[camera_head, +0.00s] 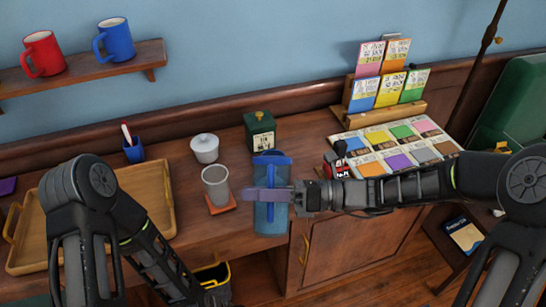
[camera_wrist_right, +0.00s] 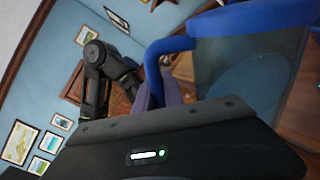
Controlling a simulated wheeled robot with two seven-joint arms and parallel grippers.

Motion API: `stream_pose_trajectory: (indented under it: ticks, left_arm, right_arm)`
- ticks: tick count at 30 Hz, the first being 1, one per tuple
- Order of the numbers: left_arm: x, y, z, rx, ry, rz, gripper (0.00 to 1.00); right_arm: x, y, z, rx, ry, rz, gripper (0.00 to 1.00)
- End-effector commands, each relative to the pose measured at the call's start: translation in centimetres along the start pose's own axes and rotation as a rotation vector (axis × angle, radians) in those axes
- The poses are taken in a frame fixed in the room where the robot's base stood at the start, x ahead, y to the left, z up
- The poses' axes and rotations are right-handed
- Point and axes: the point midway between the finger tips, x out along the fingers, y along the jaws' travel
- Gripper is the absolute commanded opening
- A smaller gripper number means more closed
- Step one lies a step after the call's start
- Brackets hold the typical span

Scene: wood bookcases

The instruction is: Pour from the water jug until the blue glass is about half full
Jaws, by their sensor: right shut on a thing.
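The water jug (camera_head: 270,218) is a see-through blue jug with a darker blue rim and handle. It looks about upright at the front edge of the wooden counter; I cannot tell whether it is lifted. My right gripper (camera_head: 268,195) is shut on it, with purple fingers across its handle side. The jug's blue rim and handle also fill the top of the right wrist view (camera_wrist_right: 230,22). My left gripper is out of sight.
A wooden tray (camera_head: 160,185) lies at the left. A white lidded bowl (camera_head: 204,147), a green box (camera_head: 260,130) and a small blue cup (camera_head: 134,152) stand behind. Card racks (camera_head: 388,85) are at the right. Mugs sit on the wall shelf (camera_head: 85,70).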

Motion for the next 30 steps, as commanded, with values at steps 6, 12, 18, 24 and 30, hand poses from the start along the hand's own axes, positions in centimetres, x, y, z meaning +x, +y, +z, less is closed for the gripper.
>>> stream_pose_trajectory:
  ticks: [6, 12, 18, 24, 30]
  left_arm:
    - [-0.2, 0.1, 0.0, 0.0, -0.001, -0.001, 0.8]
    - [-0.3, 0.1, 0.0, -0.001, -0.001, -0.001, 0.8]
    - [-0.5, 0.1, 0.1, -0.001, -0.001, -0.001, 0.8]
    - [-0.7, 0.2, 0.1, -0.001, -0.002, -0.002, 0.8]
    - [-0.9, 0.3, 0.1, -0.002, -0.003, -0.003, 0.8]
  right_arm:
    - [0.0, 0.1, 0.3, 0.018, -0.001, 0.003, 0.0]
    - [0.1, 0.0, 0.5, 0.038, -0.001, 0.003, 0.0]
    - [0.0, 0.0, 0.7, 0.058, -0.001, 0.003, 0.0]
    - [0.0, 0.0, 0.9, 0.078, -0.001, 0.003, 0.0]
    - [0.0, 0.1, 1.2, 0.097, -0.001, 0.003, 0.0]
